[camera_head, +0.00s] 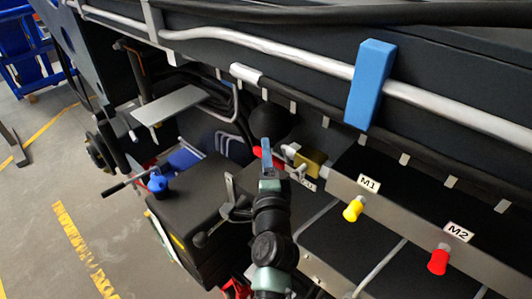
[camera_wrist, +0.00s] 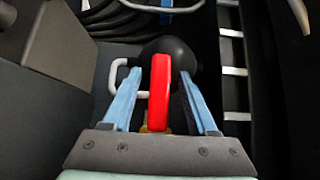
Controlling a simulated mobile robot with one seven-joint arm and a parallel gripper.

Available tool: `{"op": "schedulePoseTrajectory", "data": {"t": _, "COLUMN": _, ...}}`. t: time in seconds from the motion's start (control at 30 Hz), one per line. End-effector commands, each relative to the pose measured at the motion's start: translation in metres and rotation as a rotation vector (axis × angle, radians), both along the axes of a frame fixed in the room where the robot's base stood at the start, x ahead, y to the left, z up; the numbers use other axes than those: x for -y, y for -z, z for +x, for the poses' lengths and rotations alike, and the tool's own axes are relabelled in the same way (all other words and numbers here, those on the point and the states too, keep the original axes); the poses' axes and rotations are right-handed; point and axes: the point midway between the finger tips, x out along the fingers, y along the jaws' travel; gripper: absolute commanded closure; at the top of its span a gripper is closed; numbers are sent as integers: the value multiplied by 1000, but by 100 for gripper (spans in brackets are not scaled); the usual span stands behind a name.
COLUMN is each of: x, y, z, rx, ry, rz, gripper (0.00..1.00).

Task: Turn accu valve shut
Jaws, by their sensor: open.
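The accu valve's red lever (camera_wrist: 159,92) stands upright in the middle of the wrist view, between the two blue fingers of my gripper (camera_wrist: 160,75). A gap shows on both sides of the lever, so the fingers are open around it, not pressed on it. In the head view my gripper (camera_head: 266,153) is at the valve, and only small bits of the red lever (camera_head: 278,163) show beside the fingers. The brass valve body (camera_head: 311,160) sits just right of my gripper. A black ball-shaped accumulator (camera_wrist: 172,50) is beyond the lever; it also shows in the head view (camera_head: 269,121).
A yellow cap (camera_head: 353,210) by label M1 and a red cap (camera_head: 438,262) by label M2 sit on the block at right. A blue clamp (camera_head: 370,84) holds the white pipe above. A blue-capped fitting (camera_head: 157,183) is at left. A white bent handle (camera_wrist: 118,78) is close to the left finger.

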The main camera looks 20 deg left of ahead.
Motion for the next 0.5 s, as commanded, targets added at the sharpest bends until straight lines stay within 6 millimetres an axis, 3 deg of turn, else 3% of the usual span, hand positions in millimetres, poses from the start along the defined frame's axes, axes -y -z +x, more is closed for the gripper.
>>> {"op": "schedulePoseTrajectory", "data": {"t": 0.4, "x": -3, "y": 0, "z": 6, "rx": 0, "ry": 0, "rz": 0, "gripper": 41}}
{"op": "schedulePoseTrajectory", "data": {"t": 0.5, "x": -3, "y": 0, "z": 6, "rx": 0, "ry": 0, "rz": 0, "gripper": 59}}
